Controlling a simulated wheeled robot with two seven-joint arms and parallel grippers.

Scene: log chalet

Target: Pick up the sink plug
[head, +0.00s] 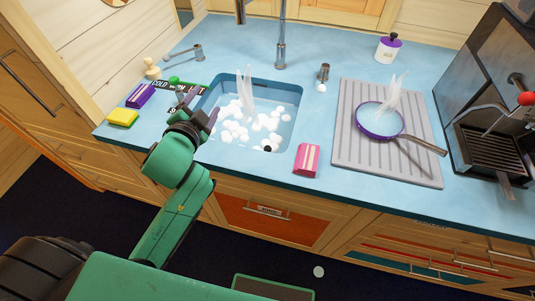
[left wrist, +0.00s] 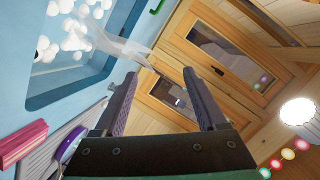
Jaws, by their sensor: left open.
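A small dark round thing (head: 267,149) lies among white foam at the near side of the sink (head: 298,122); it may be the sink plug, but I cannot tell for sure. A dark spot (left wrist: 37,54) also shows among the foam in the left wrist view. My left gripper (head: 200,106) is over the sink's left rim, to the left of the dark thing and apart from it. In the left wrist view its two fingers (left wrist: 161,98) are spread with nothing between them. My right gripper is not in view.
A tall tap (head: 281,40) stands behind the sink. A yellow sponge (head: 122,117) and purple box (head: 140,95) are left of it. A pink packet (head: 307,160) is at the front edge. A pan (head: 378,120) sits on the grey drainer (head: 350,148) at right.

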